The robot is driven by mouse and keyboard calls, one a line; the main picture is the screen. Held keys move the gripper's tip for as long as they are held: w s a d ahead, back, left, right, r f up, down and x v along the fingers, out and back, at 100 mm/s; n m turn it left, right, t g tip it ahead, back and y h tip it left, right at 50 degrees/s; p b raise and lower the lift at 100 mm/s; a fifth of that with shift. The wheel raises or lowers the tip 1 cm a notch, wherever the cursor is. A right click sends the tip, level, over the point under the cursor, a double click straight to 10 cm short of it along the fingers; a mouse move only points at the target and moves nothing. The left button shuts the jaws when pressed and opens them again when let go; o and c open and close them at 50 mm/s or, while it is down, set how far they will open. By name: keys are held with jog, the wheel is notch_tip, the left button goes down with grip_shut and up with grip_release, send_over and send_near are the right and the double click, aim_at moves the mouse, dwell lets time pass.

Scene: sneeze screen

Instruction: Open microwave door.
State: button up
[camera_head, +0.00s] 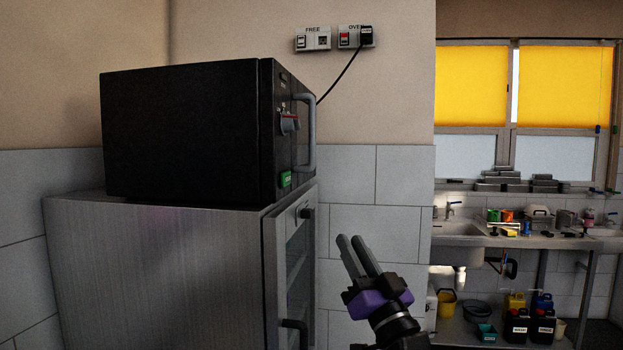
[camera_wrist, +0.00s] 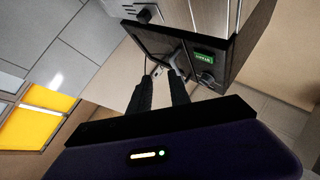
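The microwave (camera_head: 185,130) is a black box on top of a grey metal cabinet, left of centre in the head view. Its front faces right and its door looks shut. A grey bar handle (camera_head: 311,135) stands upright on that front, beyond a knob (camera_head: 289,124) and a green label (camera_head: 286,179). My gripper (camera_head: 348,238) is below and to the right of the handle, apart from it, with its fingers pointing up. In the wrist view, my gripper (camera_wrist: 161,76) shows two dark fingers with a gap between them, empty. The microwave (camera_wrist: 222,58) appears tilted beyond the fingertips.
The metal cabinet (camera_head: 150,265) has a glazed front with its own handle (camera_head: 294,333), left of my gripper. A cord runs from the microwave to a wall socket (camera_head: 357,37). A sink counter (camera_head: 460,240) with clutter stands far right. Space around my gripper looks clear.

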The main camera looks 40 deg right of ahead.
aim_at(310, 135)
jog(key=w+d+r+n+y+p, duration=0.1)
jog(key=w+d+r+n+y, duration=0.15)
jog(key=r, duration=0.65)
jog(key=w+d+r+n+g+y+p, duration=0.1)
jog(key=r+n+y, duration=0.2)
jog(key=r, duration=0.6)
jog(key=w+d+r+n+y, duration=0.2)
jog(key=r+y, duration=0.1)
jog(key=r, duration=0.6)
jog(key=w+f+g+p, duration=0.1)
jog(key=w, duration=0.2)
jog(key=w+a+f+g+p, duration=0.1)
jog(key=w, duration=0.2)
jog(key=w+a+f+g+y+p, duration=0.1)
jog(key=w+f+g, duration=0.1)
jog(key=w, duration=0.2)
jog(key=shift+n, duration=0.25)
grip_shut()
